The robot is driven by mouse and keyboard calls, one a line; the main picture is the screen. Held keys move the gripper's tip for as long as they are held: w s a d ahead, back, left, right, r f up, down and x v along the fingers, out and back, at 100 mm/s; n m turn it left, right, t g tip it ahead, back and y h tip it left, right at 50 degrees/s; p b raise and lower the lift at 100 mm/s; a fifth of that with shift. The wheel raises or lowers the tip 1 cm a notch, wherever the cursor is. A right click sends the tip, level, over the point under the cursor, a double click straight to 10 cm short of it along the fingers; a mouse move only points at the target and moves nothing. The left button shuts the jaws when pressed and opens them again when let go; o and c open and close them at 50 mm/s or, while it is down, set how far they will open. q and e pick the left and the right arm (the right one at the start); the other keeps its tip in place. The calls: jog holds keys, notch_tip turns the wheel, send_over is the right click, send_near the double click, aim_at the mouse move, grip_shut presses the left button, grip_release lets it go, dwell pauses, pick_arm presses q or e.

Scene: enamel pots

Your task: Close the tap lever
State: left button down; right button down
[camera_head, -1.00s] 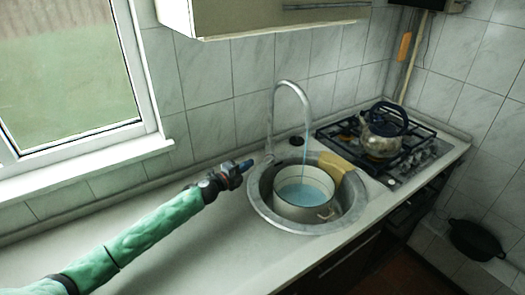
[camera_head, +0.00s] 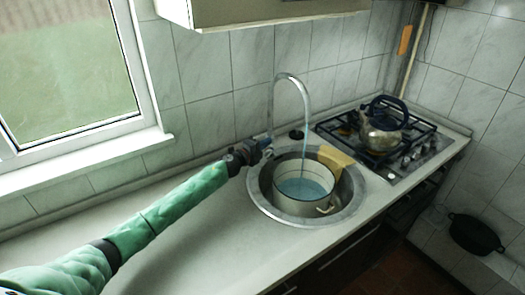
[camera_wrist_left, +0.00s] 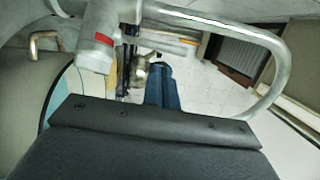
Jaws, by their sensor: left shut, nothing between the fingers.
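The grey tap (camera_head: 291,76) arches over the sink, and a thin blue stream runs from its spout into the pot (camera_head: 304,207). The pot stands in the round sink (camera_head: 256,198) with blue water inside. My left gripper (camera_head: 266,143) is shut and empty at the foot of the tap, left of the sink. In the left wrist view, its blue fingertips (camera_wrist_left: 162,88) are together, close beside the tap body (camera_wrist_left: 97,38) with its red mark. I cannot clearly make out the lever, nor whether the fingers touch it. My right gripper is not in view.
A yellow board or cloth (camera_head: 336,157) lies at the sink's back right edge. A kettle (camera_head: 381,132) stands on the gas stove (camera_head: 420,152) to the right. The counter (camera_head: 215,235) left of the sink is bare. A cabinet (camera_head: 262,12) hangs above.

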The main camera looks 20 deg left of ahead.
pick_arm(q)
jog(key=shift+w+a, duration=0.25)
jog(key=shift+w, duration=0.5)
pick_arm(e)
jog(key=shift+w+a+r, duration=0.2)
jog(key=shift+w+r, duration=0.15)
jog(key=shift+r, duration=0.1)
pick_arm(q)
jog(key=shift+w, duration=0.1)
